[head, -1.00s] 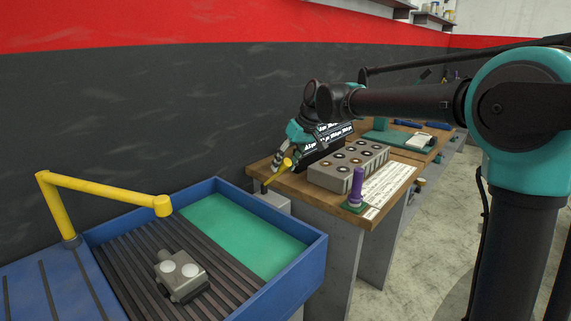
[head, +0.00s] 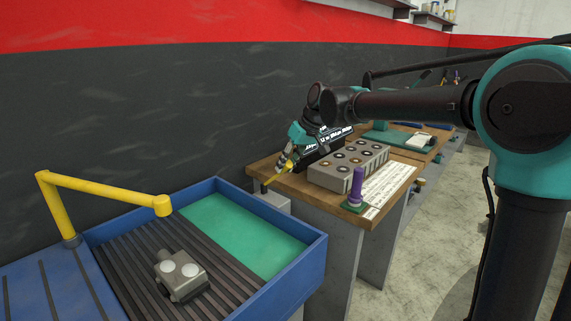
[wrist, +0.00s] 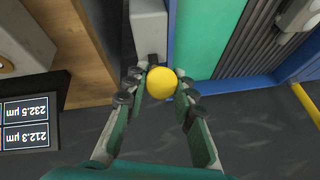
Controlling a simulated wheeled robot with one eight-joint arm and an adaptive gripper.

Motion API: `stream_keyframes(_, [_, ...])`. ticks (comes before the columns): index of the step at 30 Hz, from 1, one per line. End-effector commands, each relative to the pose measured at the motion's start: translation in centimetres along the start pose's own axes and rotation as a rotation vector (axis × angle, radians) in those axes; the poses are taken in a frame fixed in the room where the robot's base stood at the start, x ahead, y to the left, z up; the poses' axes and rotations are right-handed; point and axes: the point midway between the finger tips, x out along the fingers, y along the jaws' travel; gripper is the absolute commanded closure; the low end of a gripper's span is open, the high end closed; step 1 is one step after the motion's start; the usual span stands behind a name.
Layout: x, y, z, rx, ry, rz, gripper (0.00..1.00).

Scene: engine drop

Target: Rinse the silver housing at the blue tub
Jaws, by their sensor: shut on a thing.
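The silver housing (head: 181,274), a small grey block with two round pale faces, lies on the dark ribbed rack of the blue tub (head: 316,262). Its edge also shows at the top right of the wrist view (wrist: 300,14). A yellow pipe (head: 105,190) rises at the tub's left and its end hangs over the tub. A yellow lever (head: 273,180) stands on a grey box beside the tub. My gripper (wrist: 160,84) is shut on the lever's round yellow knob (wrist: 161,83), with a finger on each side. My gripper is away from the housing.
A wooden bench (head: 262,168) right of the tub holds a grey block with several round holes (head: 347,166), a purple upright piece (head: 356,187) and a white printed sheet (head: 387,183). A dark wall runs close behind. Open floor lies at the right.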

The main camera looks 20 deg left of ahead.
Motion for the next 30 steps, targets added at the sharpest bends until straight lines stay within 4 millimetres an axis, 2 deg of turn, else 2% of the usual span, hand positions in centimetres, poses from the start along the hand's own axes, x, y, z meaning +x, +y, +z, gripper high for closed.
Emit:
stream_keyframes(8, [0.9, 1.0, 2.6, -0.015, 0.163, -0.046, 1.00])
stream_keyframes(18, [3.2, 2.3, 5.9, -0.045, 0.416, -0.124, 1.00])
stream_keyframes(30, [5.3, 3.0, 7.7, -0.068, 0.595, -0.179, 1.00])
